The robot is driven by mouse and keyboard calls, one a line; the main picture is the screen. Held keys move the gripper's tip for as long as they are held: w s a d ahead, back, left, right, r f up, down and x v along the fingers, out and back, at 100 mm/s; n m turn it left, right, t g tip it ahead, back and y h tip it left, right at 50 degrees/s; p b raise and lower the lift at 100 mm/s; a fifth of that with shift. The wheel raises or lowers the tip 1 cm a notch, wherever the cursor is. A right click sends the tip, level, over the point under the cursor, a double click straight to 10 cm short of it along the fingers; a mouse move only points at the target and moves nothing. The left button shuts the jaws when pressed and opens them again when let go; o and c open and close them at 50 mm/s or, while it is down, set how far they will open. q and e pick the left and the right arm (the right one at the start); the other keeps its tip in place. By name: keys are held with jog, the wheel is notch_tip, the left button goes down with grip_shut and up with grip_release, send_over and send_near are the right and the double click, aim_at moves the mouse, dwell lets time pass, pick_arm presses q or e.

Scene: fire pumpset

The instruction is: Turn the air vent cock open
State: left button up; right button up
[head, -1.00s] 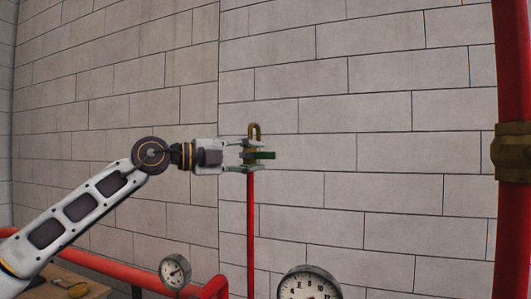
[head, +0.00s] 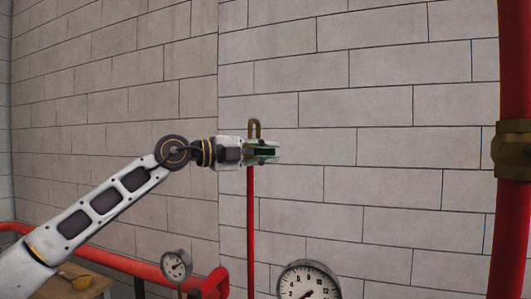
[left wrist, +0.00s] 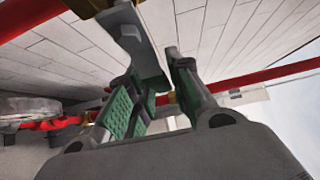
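The air vent cock (head: 254,129) is a small brass fitting with a hooked top. It sits on a thin vertical red pipe (head: 250,215) in front of the block wall. The upper and lower fingers lie around the lever. In the left wrist view, the green-padded fingers (left wrist: 155,90) stand apart, with the metal lever (left wrist: 140,50) reaching down between them from brass at the top. I cannot tell whether the pads press on it. My right gripper is out of view.
A thick red pipe with a brass collar (head: 514,151) stands at the right. A pressure gauge (head: 308,283) is at the bottom, and a smaller gauge (head: 175,265) sits by the red pipe at lower left. The wall right of the cock is clear.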

pick_arm(q)
grip_shut()
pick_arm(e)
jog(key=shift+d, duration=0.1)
